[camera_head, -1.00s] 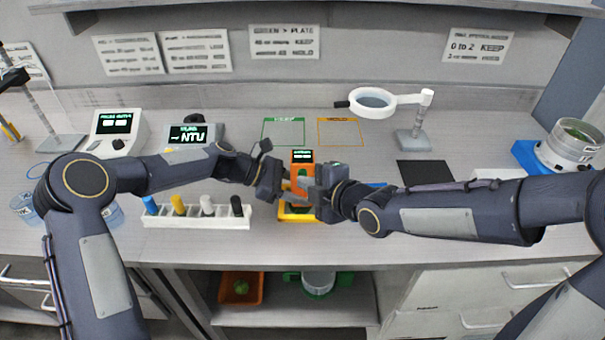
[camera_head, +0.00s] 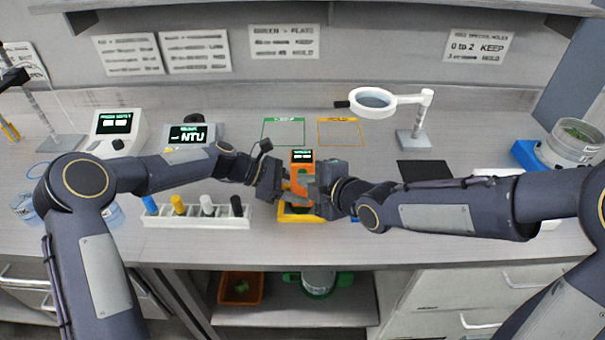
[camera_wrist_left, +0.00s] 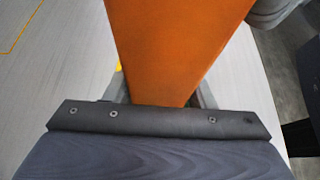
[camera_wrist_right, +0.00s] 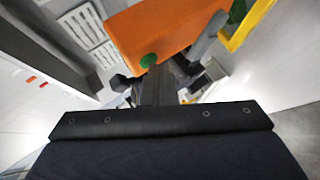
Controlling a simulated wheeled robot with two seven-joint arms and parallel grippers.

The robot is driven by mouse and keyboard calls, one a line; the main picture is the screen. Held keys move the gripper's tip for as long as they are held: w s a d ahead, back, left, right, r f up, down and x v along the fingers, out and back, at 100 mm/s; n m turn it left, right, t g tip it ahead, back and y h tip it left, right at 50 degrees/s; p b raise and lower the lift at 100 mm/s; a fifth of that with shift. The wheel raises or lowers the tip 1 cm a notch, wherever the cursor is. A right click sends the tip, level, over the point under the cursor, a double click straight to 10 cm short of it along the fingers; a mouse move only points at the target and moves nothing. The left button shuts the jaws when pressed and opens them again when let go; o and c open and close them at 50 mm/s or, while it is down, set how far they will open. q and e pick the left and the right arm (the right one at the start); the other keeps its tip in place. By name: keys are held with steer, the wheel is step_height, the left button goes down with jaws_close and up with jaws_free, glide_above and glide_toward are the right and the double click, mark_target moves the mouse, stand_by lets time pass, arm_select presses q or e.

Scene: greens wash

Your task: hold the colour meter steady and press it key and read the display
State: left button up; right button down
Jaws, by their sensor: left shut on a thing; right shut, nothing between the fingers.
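The orange colour meter (camera_head: 302,172) stands upright at the middle of the bench, above a yellow stand (camera_head: 300,218). Its dark display (camera_head: 301,155) at the top shows small light text, too small to read. My left gripper (camera_head: 286,188) is shut on the meter's body from the left; the orange body (camera_wrist_left: 175,45) fills the middle of the left wrist view. My right gripper (camera_head: 312,188) is shut and empty, close at the meter's front right. In the right wrist view a round green key (camera_wrist_right: 149,61) shows on the orange face, near the fingertips; contact is unclear.
A white rack (camera_head: 195,222) with several coloured caps stands left of the meter. Behind are an NTU display unit (camera_head: 190,137), green and orange marked rectangles, and a ring magnifier (camera_head: 373,101) on a stand. A dark mat (camera_head: 426,171) lies to the right.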

steer(key=shift+s, duration=0.85)
steer(key=s, duration=0.5)
stand_by(2.8)
arm_select(q)
steer(key=o, duration=0.8)
